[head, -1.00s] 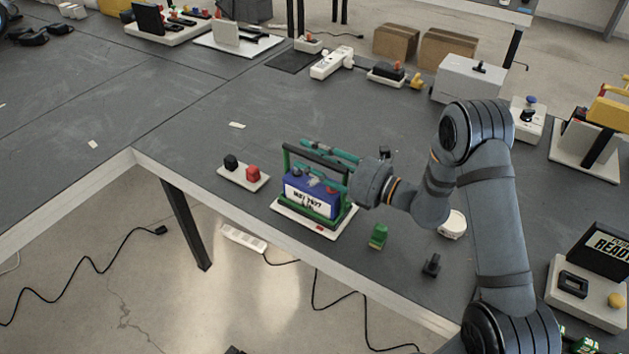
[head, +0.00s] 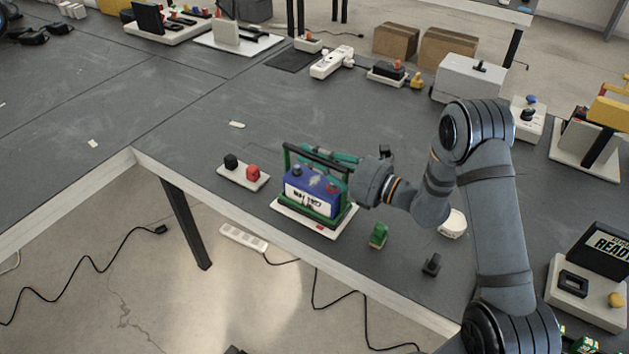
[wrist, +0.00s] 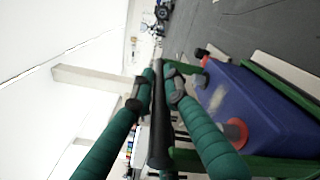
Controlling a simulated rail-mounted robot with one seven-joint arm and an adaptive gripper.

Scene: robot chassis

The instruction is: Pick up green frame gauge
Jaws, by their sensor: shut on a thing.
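The green frame gauge (head: 288,158) stands upright around a blue battery-like block (head: 306,189) with a white label, on a white base (head: 292,217). Its dark top bar (wrist: 159,125) runs between my fingers in the wrist view. My gripper (head: 318,153) reaches in from the right and is shut on that bar, with one teal finger on each side. The blue block (wrist: 240,110) lies below and to the right of the fingers in the wrist view, with a red-ringed terminal. The frame's green side bars (wrist: 285,82) also show there. My wrist hides the frame's right end in the head view.
A white plate with a black and a red knob (head: 243,174) is just left of the base. A small green block (head: 378,235) and a small black piece (head: 431,265) lie to the right, near the table's front edge.

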